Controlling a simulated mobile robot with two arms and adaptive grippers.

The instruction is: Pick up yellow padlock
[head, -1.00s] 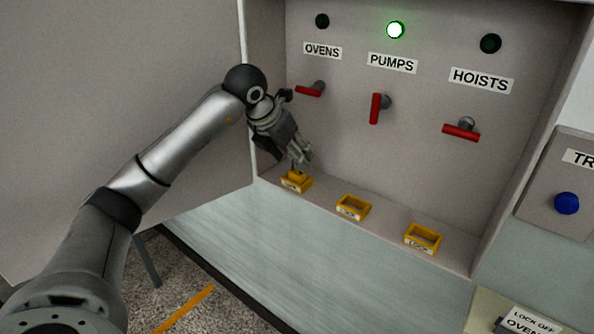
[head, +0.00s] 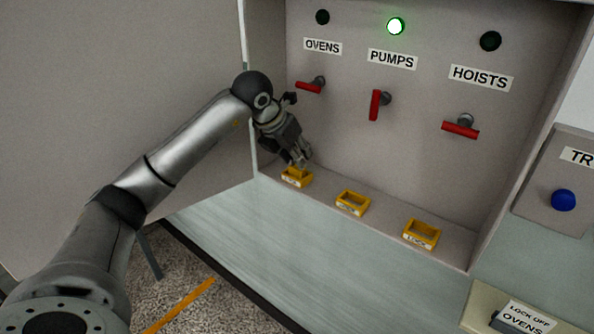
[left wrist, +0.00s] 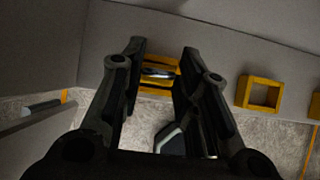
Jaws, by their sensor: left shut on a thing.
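The yellow padlock (head: 298,170) is at the leftmost yellow lock tray (head: 296,180) on the cabinet's bottom ledge. It is small and partly hidden by my fingers. My left gripper (head: 301,161) reaches down from the upper left and is shut on the padlock, low at the tray. In the left wrist view the padlock (left wrist: 158,74) shows between the two dark fingers of the gripper (left wrist: 161,60), with a grey metal part across it and yellow tray bars around it. Whether it is clear of the tray cannot be told. My right gripper is not in view.
Two more yellow trays, the middle one (head: 352,203) and the right one (head: 421,235), look empty. Red handles for ovens (head: 309,87), pumps (head: 376,105) and hoists (head: 461,128) stick out above. The open cabinet door (head: 120,90) stands left of my arm.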

